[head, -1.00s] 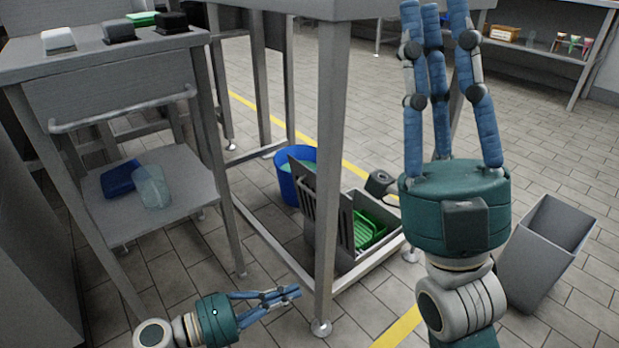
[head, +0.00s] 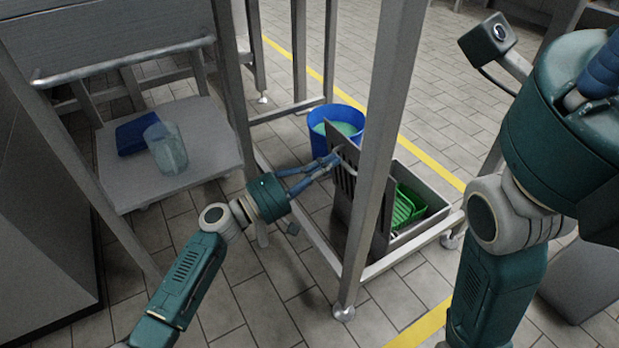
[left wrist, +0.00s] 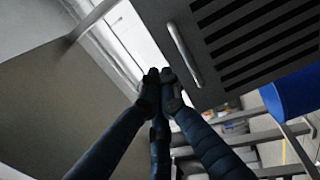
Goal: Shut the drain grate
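The drain grate (head: 342,190) is a grey slotted panel standing raised, nearly upright, at the left side of a grey floor box (head: 437,186) under the table frame. A table leg hides part of it. In the left wrist view the slotted grate (left wrist: 255,45) fills the upper right, with a bar handle (left wrist: 184,54) near its edge. My left gripper (head: 335,160) has its fingertips together at the grate's upper part. In the left wrist view the fingertips (left wrist: 162,78) are just below the handle; contact is unclear. My right gripper (head: 604,72) is cut off at the right edge.
A green basket (head: 404,208) sits inside the box. A blue bucket (head: 336,120) stands behind the grate. The metal table leg (head: 378,170) rises close in front. A low shelf (head: 205,150) at left holds a blue container (head: 136,135) and a clear jug (head: 166,148).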

